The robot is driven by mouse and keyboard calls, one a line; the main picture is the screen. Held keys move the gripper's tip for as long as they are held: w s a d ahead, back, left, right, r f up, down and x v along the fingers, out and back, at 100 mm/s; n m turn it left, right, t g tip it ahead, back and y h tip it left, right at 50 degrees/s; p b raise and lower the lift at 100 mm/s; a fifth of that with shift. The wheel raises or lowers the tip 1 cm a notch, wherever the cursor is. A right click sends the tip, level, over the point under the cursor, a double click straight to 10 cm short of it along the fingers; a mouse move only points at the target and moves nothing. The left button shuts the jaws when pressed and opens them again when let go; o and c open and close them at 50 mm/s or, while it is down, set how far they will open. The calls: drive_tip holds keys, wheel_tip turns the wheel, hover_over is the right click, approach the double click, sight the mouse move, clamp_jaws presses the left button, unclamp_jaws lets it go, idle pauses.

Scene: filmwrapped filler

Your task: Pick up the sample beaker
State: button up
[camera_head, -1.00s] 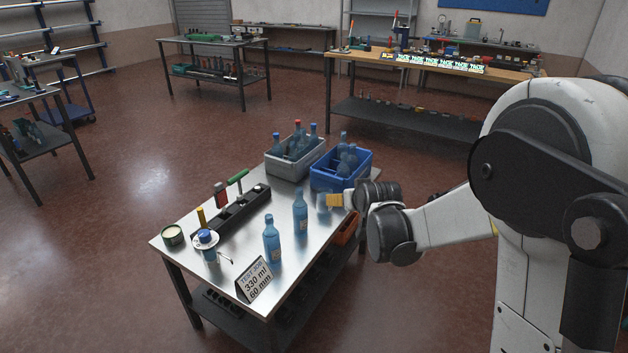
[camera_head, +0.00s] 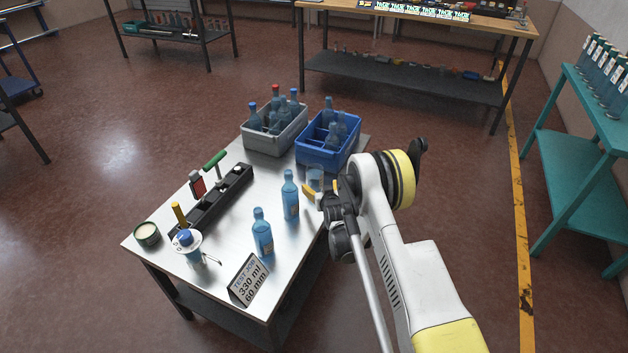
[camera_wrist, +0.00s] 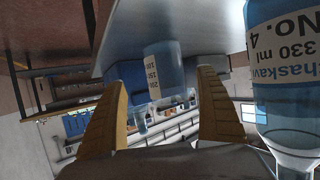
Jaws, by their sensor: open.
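The sample beaker (camera_head: 315,174) is a clear bluish cylinder standing on the metal table (camera_head: 227,240), in front of the blue crate. My gripper (camera_head: 313,192) is beside it at the table's right side, with its yellow fingers partly hiding the beaker. In the wrist view, which is turned over, the beaker (camera_wrist: 164,72) with dark printed marks shows beyond and between the two spread fingers. The fingers are open and empty. I cannot tell whether they reach around the beaker. A blue labelled bottle (camera_wrist: 288,75) stands close at the right of the wrist view.
Two blue bottles, the nearer one (camera_head: 262,236) and the farther one (camera_head: 290,198), stand left of my gripper. A blue crate (camera_head: 318,157) and a grey crate (camera_head: 262,142) hold bottles behind. A black holder (camera_head: 225,200), tin (camera_head: 147,235), blue-topped vessel (camera_head: 187,243) and sign (camera_head: 247,280) are also there.

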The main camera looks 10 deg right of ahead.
sight(313, 170)
drive_tip(key=shift+x, duration=0.95)
drive_tip(key=b+x, duration=0.2)
drive_tip(key=x, duration=0.1)
drive_tip(key=a+b+x, duration=0.1)
drive_tip(key=shift+w+f, duration=0.2)
drive_tip(key=shift+f, duration=0.2)
drive_tip(key=shift+w+d, duration=0.1)
drive_tip(key=shift+w, duration=0.2)
drive_tip(key=shift+r, duration=0.1)
drive_tip(key=c, duration=1.5)
wheel_tip(313, 170, up, 5)
drive_tip(key=shift+f+p, duration=0.25)
drive_tip(key=shift+p, duration=1)
drive_tip(key=s+d+r+p, duration=0.1)
drive_tip(key=d+r, duration=0.1)
drive_tip(key=d, duration=0.1)
drive_tip(key=s+d+r+p, duration=0.1)
drive_tip(key=s+d+r, duration=0.1)
drive_tip(key=d, duration=0.2)
drive_tip(key=s+d+r+p, duration=0.2)
drive_tip(key=d, duration=0.1)
drive_tip(key=shift+s+d+r, duration=0.1)
drive_tip(key=shift+d+r, duration=0.1)
drive_tip(key=shift+r, duration=0.05)
